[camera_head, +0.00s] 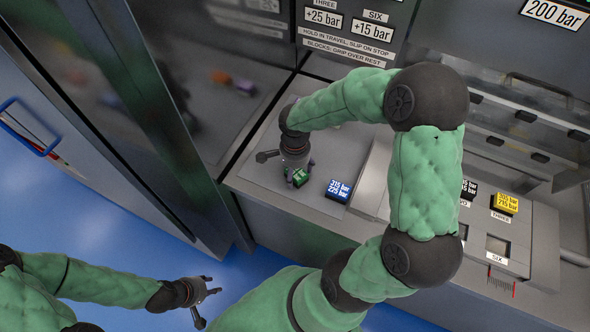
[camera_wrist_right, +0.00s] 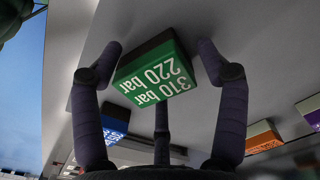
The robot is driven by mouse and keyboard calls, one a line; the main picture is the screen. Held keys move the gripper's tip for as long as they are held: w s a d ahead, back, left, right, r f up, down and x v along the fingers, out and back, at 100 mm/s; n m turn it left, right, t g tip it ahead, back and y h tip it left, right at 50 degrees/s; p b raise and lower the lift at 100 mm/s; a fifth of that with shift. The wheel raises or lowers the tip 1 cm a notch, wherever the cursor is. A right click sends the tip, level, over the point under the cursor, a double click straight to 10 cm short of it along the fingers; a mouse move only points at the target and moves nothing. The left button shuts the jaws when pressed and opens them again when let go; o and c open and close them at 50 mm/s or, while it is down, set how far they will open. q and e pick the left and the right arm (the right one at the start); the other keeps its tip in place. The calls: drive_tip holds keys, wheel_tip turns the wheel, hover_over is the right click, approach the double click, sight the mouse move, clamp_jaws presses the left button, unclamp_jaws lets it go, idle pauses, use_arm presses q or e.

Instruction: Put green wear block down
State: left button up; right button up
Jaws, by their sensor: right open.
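The green wear block (camera_head: 299,176) rests on the grey ledge (camera_head: 258,168), under my right gripper. In the right wrist view the green block (camera_wrist_right: 155,72) shows the white text 310 bar, 220 bar. My right gripper (camera_head: 298,175) is open, with its fingers on either side of the block. In the right wrist view the fingers (camera_wrist_right: 160,60) stand apart, with a gap at the right finger; contact at the left finger is hard to tell. My left gripper (camera_head: 209,302) is low at the lower left, over the blue floor, with its fingers apart and nothing between them.
A blue block (camera_head: 339,190) lies just right of the green one. A yellow block (camera_head: 504,203) sits in the slotted panel at the right, beside an empty-looking slot (camera_head: 498,246). Orange (camera_wrist_right: 262,137) and purple (camera_wrist_right: 309,110) blocks show in the wrist view. A dark cabinet wall stands left.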

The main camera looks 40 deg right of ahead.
drive_tip(key=shift+r, duration=0.2)
wheel_tip(320, 180, up, 12)
drive_tip(key=p, duration=0.3)
idle(0.3)
